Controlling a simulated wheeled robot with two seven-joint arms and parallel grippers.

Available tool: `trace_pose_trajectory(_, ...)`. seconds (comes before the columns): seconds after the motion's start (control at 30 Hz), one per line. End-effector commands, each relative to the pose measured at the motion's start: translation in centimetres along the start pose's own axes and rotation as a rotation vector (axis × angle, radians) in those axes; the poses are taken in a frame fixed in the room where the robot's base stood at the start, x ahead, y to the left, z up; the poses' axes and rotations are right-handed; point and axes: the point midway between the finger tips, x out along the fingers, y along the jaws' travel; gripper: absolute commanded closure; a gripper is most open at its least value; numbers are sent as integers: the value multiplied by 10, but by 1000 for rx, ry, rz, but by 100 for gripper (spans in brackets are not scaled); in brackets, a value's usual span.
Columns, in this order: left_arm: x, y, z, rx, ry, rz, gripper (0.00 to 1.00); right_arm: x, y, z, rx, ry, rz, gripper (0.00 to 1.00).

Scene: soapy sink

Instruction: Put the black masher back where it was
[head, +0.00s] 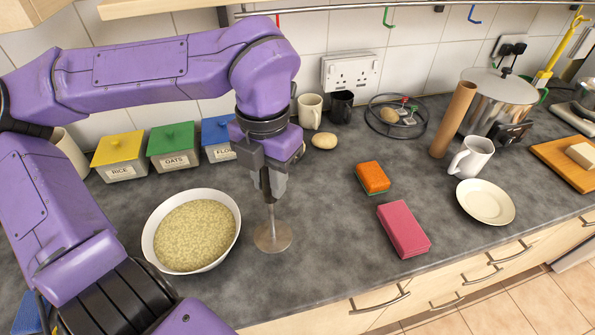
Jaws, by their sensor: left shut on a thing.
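My left gripper (265,180) points straight down and is shut on the handle of the black masher. The masher (272,237) is upright, with a thin metal shaft and a round, pale, see-through-looking disc at the bottom. The disc is just right of a white bowl (191,231) of pale mash. I cannot tell whether it touches the counter or hovers just above it. Most of the handle is hidden by the gripper. A wall rail (340,9) with coloured hooks runs along the top: red (277,21), green (387,17) and blue (474,15). My right gripper is not in view.
Rice (119,157), oats (174,147) and blue-lidded (217,137) boxes stand behind the bowl. An orange sponge (372,178), pink block (403,229), plate (485,202), mug (472,157), brown tube (453,120) and steel pot (499,97) are to the right. The front-middle counter is clear.

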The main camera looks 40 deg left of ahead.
Motion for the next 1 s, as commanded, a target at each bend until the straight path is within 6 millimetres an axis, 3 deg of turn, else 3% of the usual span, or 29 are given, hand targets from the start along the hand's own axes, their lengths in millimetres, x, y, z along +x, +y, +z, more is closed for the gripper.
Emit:
trace_pose_trajectory(0.03,-12,0,16,-5,-77,1,100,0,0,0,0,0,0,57)
trace_pose_trajectory(0.13,6,-1,48,-8,-63,-1,100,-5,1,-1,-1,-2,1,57)
trace_pose_trajectory(0.3,30,-2,79,-5,-42,0,100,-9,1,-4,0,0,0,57)
trace_pose_trajectory(0.5,60,-2,79,-6,-45,-2,100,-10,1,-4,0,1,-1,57)
trace_pose_trajectory(0.9,68,-4,80,-3,-44,-3,100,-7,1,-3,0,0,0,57)
trace_pose_trajectory(0.93,68,-3,80,-4,-43,-3,71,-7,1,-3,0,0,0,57)
trace_pose_trajectory(1.0,67,-3,80,-5,-44,-3,49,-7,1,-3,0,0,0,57)
